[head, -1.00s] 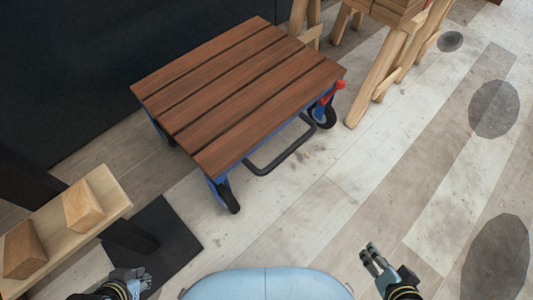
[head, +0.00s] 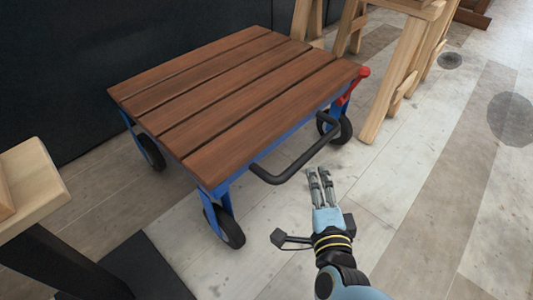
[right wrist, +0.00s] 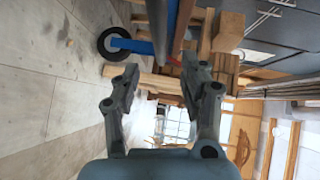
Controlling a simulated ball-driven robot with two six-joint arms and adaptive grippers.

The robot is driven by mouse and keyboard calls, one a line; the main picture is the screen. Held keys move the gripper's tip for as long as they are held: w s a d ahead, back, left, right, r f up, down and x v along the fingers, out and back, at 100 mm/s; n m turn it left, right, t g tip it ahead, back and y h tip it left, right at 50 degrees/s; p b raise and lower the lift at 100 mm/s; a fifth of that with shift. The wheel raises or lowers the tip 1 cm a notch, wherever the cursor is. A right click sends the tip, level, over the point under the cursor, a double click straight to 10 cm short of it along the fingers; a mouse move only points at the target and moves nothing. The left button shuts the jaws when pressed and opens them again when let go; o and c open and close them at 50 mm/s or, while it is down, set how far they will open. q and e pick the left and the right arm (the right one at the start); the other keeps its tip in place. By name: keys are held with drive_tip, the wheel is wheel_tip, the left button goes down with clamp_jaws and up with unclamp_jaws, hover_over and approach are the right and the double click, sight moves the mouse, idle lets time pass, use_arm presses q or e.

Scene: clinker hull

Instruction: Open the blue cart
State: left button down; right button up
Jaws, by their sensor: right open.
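The blue cart (head: 240,88) has a blue frame, a brown slatted wooden top and black wheels. Its black bar handle (head: 292,165) sticks out from the near side. A red lever or knob (head: 363,72) sits at its right corner. My right gripper (head: 319,172) is open and empty, just to the right of and close to the handle; contact cannot be told. In the right wrist view, a dark bar (right wrist: 158,30) shows beyond the open fingers (right wrist: 160,85), with a cart wheel (right wrist: 115,43) at upper left. My left gripper is not in view.
A wooden bench (head: 30,190) stands at the left on a dark base. Wooden trestles (head: 400,70) stand behind the cart at the right. A dark wall (head: 60,60) is behind the cart.

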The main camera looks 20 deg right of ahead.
sight(312, 154)
drive_tip(key=b+x, duration=0.3)
drive_tip(key=x, duration=0.6)
drive_tip(key=shift+w+d+f, duration=0.15)
drive_tip(key=shift+w, duration=0.1)
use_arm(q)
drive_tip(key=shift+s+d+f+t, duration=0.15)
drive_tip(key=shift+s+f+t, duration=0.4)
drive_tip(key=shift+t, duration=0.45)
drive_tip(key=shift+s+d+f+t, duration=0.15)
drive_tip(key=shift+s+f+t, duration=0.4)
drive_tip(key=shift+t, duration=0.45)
use_arm(e)
drive_tip(key=shift+w+d, duration=0.2)
drive_tip(key=shift+w, duration=0.3)
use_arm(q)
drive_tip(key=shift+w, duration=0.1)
use_arm(e)
clamp_jaws()
